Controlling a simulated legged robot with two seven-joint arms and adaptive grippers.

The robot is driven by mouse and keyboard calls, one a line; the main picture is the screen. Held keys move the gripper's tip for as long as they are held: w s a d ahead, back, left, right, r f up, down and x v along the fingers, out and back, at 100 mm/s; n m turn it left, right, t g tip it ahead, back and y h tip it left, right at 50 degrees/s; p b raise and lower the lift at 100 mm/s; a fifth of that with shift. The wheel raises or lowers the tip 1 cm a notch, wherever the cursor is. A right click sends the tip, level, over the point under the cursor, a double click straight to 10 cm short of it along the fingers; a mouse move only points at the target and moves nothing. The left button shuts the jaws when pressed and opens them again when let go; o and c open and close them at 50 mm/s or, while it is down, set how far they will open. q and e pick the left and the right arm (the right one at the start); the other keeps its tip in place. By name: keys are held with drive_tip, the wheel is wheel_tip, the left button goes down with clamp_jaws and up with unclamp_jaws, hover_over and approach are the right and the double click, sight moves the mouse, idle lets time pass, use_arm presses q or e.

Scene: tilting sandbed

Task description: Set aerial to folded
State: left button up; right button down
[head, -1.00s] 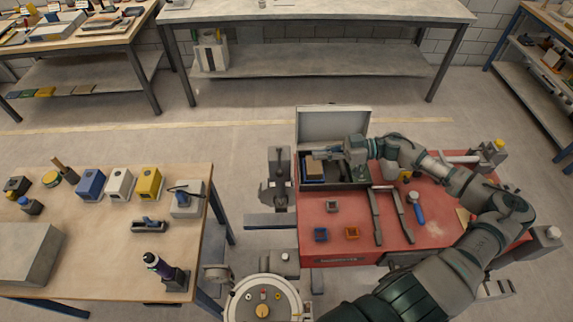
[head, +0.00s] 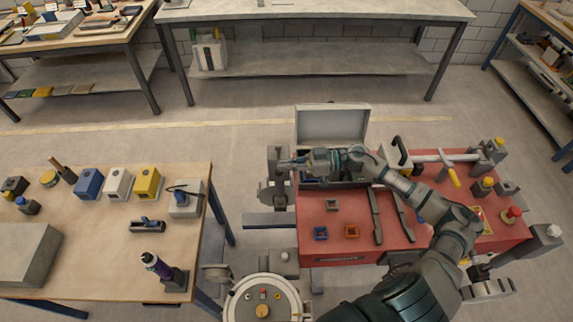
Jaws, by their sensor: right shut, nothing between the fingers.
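I cannot make out for certain which thing is the aerial. A thin grey rod (head: 447,157) lies nearly level at the back right of the red bench (head: 340,220), and a short yellow-ended lever (head: 451,172) slopes down beside it. My right wrist and forearm hide much of the case's inside. My left gripper is out of view.
A black-handled pale box (head: 398,154) stands behind my right forearm. A red knob (head: 514,212) is at the bench's right end. Small blue (head: 320,233) and orange (head: 352,231) square pieces lie at the front. A wooden table (head: 90,250) stands left, with floor between.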

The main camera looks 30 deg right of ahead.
drive_tip(key=shift+d, duration=0.25)
drive_tip(key=s+a+f+n, duration=0.1)
drive_tip(key=s+f, duration=0.2)
drive_tip(key=f, duration=0.2)
drive_tip(key=shift+a+f, duration=0.4)
drive_tip(key=shift+d+r+p, duration=0.1)
drive_tip(key=shift+p, duration=0.2)
